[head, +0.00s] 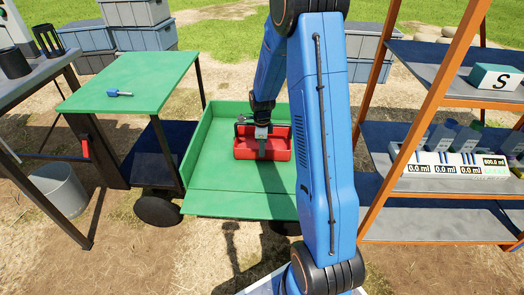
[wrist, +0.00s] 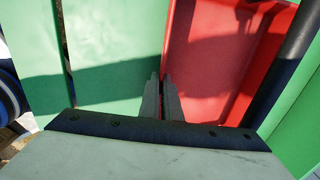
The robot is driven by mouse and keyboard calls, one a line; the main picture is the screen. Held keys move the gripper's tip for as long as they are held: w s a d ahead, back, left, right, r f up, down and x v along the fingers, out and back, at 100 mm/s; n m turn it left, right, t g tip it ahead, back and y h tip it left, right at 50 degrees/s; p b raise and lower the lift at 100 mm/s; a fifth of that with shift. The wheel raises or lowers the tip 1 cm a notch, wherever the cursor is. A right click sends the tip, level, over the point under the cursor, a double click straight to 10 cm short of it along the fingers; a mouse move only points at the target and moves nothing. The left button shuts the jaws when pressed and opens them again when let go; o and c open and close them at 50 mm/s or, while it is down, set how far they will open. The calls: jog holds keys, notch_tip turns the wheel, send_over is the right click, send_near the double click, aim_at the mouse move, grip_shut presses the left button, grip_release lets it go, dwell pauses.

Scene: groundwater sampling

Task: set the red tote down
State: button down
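The red tote (head: 281,146) is inside the green cart bed (head: 220,178), near its back wall, and looks level. I cannot tell whether its bottom touches the bed. My gripper (head: 262,150) is at the tote's near wall, pointing down. In the wrist view, the two grey fingers (wrist: 162,98) are close together with the edge of the tote (wrist: 205,55) between their tips. They look shut on that wall. The tote's interior shows to the right of the fingers and the green bed to the left. The tote's far side is partly hidden.
An orange-framed shelf (head: 440,190) with bottles and a meter stands at right. A metal bucket (head: 62,190) is at left. The front of the bed is clear.

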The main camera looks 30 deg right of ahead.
jog(key=shift+f, duration=0.15)
jog(key=c, duration=2)
grip_release()
